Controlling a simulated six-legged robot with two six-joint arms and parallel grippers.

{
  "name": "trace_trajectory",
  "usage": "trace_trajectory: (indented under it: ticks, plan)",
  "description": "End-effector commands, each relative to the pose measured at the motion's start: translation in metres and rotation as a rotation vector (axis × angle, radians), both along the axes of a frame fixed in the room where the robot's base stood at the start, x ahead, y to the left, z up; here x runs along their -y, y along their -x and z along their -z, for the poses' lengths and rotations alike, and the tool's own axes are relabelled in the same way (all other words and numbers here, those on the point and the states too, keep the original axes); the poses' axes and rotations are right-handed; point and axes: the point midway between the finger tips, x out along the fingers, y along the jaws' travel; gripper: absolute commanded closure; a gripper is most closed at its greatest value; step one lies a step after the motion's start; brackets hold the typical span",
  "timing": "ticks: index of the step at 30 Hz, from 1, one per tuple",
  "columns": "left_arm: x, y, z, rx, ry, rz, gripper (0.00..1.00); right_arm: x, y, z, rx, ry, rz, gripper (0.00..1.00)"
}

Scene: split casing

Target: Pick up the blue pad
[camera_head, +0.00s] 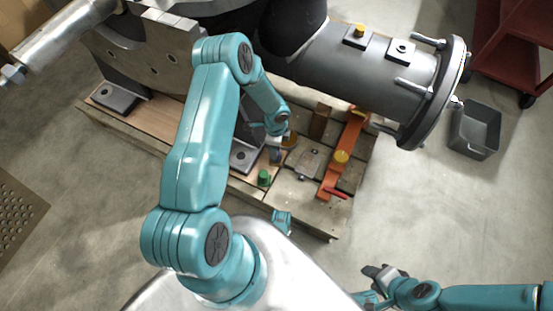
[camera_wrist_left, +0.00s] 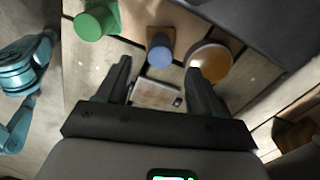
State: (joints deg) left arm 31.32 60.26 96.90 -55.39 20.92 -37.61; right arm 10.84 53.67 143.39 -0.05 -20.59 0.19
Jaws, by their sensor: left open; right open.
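The blue pad (camera_wrist_left: 160,51) is a short blue round piece on a small brown block, ahead of my left gripper in the left wrist view. In the head view the blue pad (camera_head: 275,156) shows small on the wooden platform, just below the left gripper. My left gripper (camera_wrist_left: 158,67) is open, its two fingers spread to either side of the pad's line; whether they reach its height I cannot tell. In the head view the left gripper (camera_head: 278,130) is partly hidden by its own wrist. My right gripper (camera_head: 382,274) is open and empty over the floor, away from the pad.
A green round piece (camera_wrist_left: 90,24) stands left of the pad and an orange disc (camera_wrist_left: 210,60) right of it. A large grey flanged pipe (camera_head: 375,62) and a grey casing plate (camera_head: 160,48) rise behind. An orange bar (camera_head: 345,150) lies to the right.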

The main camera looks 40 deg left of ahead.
Motion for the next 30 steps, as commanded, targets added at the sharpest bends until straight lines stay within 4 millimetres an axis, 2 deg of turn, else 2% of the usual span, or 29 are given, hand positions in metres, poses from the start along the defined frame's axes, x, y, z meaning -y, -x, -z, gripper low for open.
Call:
trace_trajectory:
  ticks: [2, 8, 17, 24, 25, 26, 30]
  plan:
    - [0.0, 0.0, 0.014, 0.0, 0.0, 0.0, 0.33, 0.001, -0.001, 0.006, 0.003, 0.001, 0.004, 0.57]
    - [0.001, -0.001, 0.024, 0.001, 0.0, 0.002, 0.33, 0.002, -0.002, 0.009, 0.004, 0.002, 0.008, 0.57]
    - [0.0, -0.004, 0.069, 0.001, 0.0, 0.003, 0.33, 0.006, -0.007, 0.032, 0.012, 0.005, 0.025, 0.57]
    - [0.0, -0.005, 0.071, 0.002, 0.0, 0.003, 0.33, 0.007, -0.007, 0.031, 0.013, 0.006, 0.027, 0.57]
    - [0.0, -0.005, 0.071, 0.002, 0.0, 0.003, 0.37, 0.007, -0.007, 0.031, 0.013, 0.006, 0.027, 0.57]
    - [0.0, -0.005, 0.071, 0.002, 0.0, 0.003, 0.46, 0.007, -0.007, 0.031, 0.013, 0.006, 0.027, 0.57]
    - [0.0, -0.005, 0.071, 0.001, 0.0, 0.003, 0.92, 0.007, -0.007, 0.031, 0.013, 0.005, 0.026, 0.57]
